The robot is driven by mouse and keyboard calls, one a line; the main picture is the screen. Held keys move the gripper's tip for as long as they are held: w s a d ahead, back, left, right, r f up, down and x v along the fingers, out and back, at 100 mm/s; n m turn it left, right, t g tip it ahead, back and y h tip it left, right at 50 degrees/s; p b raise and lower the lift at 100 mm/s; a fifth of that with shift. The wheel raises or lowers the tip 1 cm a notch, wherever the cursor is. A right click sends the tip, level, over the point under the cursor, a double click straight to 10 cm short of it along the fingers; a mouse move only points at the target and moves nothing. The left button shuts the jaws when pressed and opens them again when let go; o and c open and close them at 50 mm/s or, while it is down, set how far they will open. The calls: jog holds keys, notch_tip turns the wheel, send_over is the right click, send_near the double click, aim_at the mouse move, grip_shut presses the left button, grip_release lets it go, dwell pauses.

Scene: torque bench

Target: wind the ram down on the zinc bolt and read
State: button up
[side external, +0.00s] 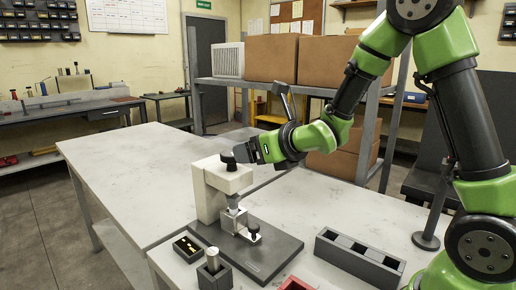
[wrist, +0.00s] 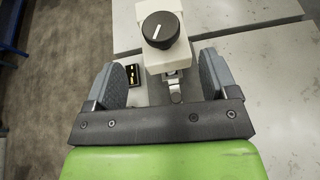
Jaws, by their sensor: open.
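A white press (side external: 212,192) stands upright on a dark base plate (side external: 275,250), with a black knob (side external: 228,160) on top. The knob shows a white pointer line in the wrist view (wrist: 161,30). A grey metal ram (side external: 233,201) hangs under the press head, above a small metal block (side external: 232,220). I cannot make out the zinc bolt. My gripper (side external: 243,152) is at knob height, close by its right side. In the wrist view my gripper (wrist: 159,62) is open, its fingers wide apart, with the knob ahead of the fingertips and nothing held.
A black tray with brass-coloured pieces (side external: 188,248) and a grey block with a cylinder (side external: 213,270) stand front left. A grey compartment tray (side external: 360,260) and a red tray (side external: 295,284) are front right. The worktop (side external: 130,165) behind left is clear.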

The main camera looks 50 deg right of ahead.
dwell(0.3)
jog(key=m+t+y, duration=0.4)
jog(key=m+y, duration=0.2)
jog(key=m, duration=2.6)
send_near(231, 152)
jog(key=x, duration=0.9)
jog(key=shift+w+a+f, duration=0.25)
jog(key=shift+w+f, duration=0.05)
jog(key=shift+w, duration=0.05)
